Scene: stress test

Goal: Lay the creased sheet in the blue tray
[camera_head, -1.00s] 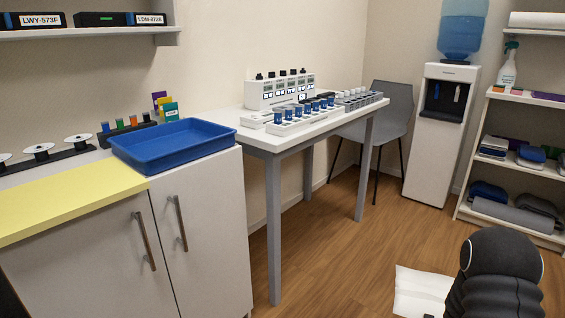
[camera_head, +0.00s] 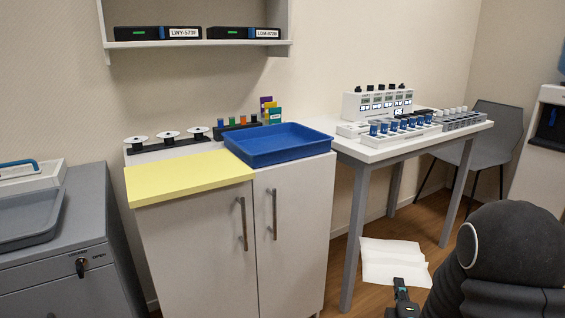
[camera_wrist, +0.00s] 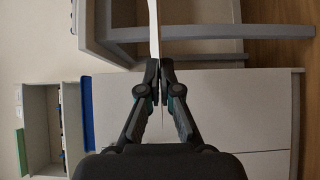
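The white creased sheet (camera_head: 390,260), with fold lines across it, is at the lower right of the head view. My gripper (camera_head: 401,285) is at its lower edge. In the wrist view, my gripper (camera_wrist: 159,68) is shut on the sheet (camera_wrist: 154,28), which shows nearly edge-on between the fingertips. The blue tray (camera_head: 278,155) sits on the cabinet top, left of and beyond my gripper, and looks empty. Its blue side (camera_wrist: 87,112) shows at the left of the wrist view.
A yellow mat (camera_head: 190,178) lies left of the tray. A rack of spools (camera_head: 168,143) and small coloured bottles stand behind. A white table (camera_head: 372,152) with blue-capped vials is at the right. A grey cabinet (camera_head: 60,245) stands at the left. A shelf (camera_head: 195,45) hangs above.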

